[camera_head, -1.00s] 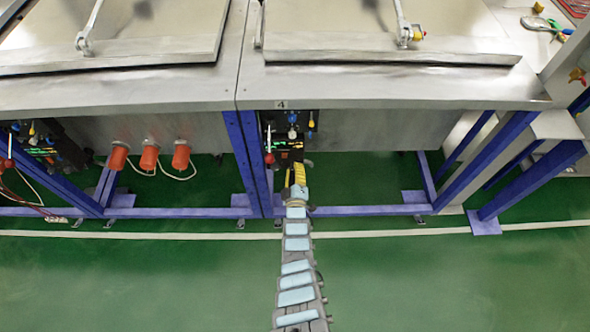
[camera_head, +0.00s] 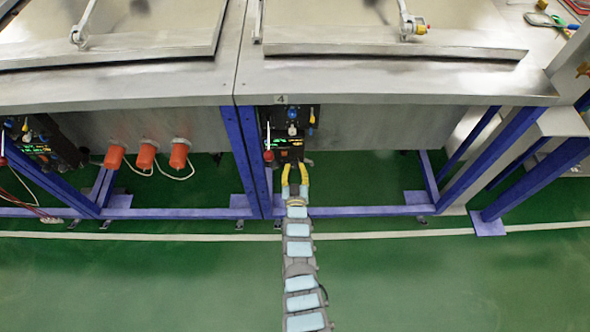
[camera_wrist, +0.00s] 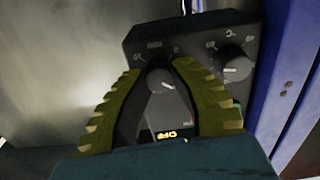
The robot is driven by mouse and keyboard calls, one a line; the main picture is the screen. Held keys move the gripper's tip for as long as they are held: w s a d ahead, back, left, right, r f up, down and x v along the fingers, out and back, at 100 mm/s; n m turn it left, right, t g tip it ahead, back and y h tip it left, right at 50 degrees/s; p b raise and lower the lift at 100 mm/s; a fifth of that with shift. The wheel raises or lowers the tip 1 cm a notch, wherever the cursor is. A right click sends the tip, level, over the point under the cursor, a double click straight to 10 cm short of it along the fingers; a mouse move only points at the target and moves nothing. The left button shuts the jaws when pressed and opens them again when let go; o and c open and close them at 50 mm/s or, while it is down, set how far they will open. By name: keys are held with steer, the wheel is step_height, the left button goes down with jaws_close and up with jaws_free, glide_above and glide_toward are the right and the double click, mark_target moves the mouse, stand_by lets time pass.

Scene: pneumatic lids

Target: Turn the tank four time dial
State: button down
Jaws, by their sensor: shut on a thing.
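The tank four control panel (camera_head: 288,128) hangs under the steel table edge, below a label reading 4. In the wrist view the black panel (camera_wrist: 190,45) appears turned around, with two round dials. The time dial (camera_wrist: 160,82), grey with a white pointer mark, sits between the yellow-ribbed fingers of my gripper (camera_wrist: 158,70). My gripper also shows in the head view (camera_head: 295,166), at the panel's lower part. It is shut on the dial, whose sides the fingers partly hide. The other dial (camera_wrist: 234,66), marked °C, is free at the right.
A lit display (camera_wrist: 172,135) reading OFF lies near the gripper palm. A red-knobbed lever (camera_head: 268,156) is close at the panel's left. Blue frame legs (camera_head: 240,150) stand left of the panel. Orange cylinders (camera_head: 147,155) are further left. The green floor in front is open.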

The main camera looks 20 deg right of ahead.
steer(key=m+b, duration=0.2)
steer(key=m, duration=0.1)
steer(key=shift+f+m, duration=0.1)
steer(key=shift+m, duration=0.3)
steer(key=shift+f+m, duration=0.1)
steer(key=shift+m, duration=0.3)
steer(key=m+b, duration=0.2)
steer(key=m, duration=0.1)
steer(key=shift+m+b, duration=0.8)
steer(key=shift+m, duration=0.3)
steer(key=c, duration=0.8)
jaws_free()
steer(key=shift+r, duration=0.2)
